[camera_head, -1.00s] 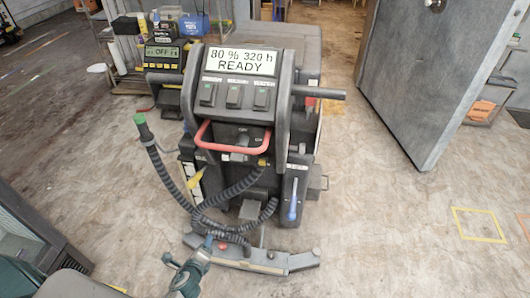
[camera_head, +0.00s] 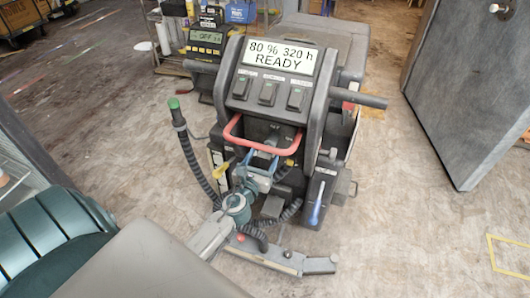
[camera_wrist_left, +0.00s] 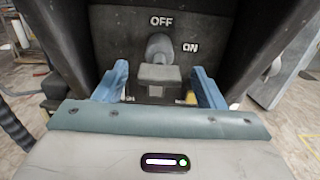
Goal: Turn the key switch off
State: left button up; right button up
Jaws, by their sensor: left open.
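The key switch (camera_wrist_left: 160,48) is a grey knob on a dark panel, centred in the left wrist view. The word OFF stands above it and ON to its right. A grey block-like grip sticks out from it towards the camera; I cannot tell which word it points to. My left gripper (camera_head: 264,164) is open, with blue fingers just below the red handle (camera_head: 232,134) of the cleaning machine. In the left wrist view its fingers (camera_wrist_left: 160,72) stand either side of the grip, apart from it. The machine's display (camera_head: 278,58) reads 80 % 320 h READY.
The red loop handle curves around the key panel. A black ribbed hose (camera_head: 196,160) with a green end rises left of my arm. A second unit with a small display (camera_head: 207,38) stands behind. A grey door (camera_head: 465,90) is at right; the floor before it is clear.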

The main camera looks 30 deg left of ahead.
pick_arm(q)
jog(key=shift+x, duration=1.2)
pick_arm(e)
jog(key=shift+s+f, duration=0.15)
jog(key=shift+s, duration=0.2)
pick_arm(q)
jog(key=c, duration=1)
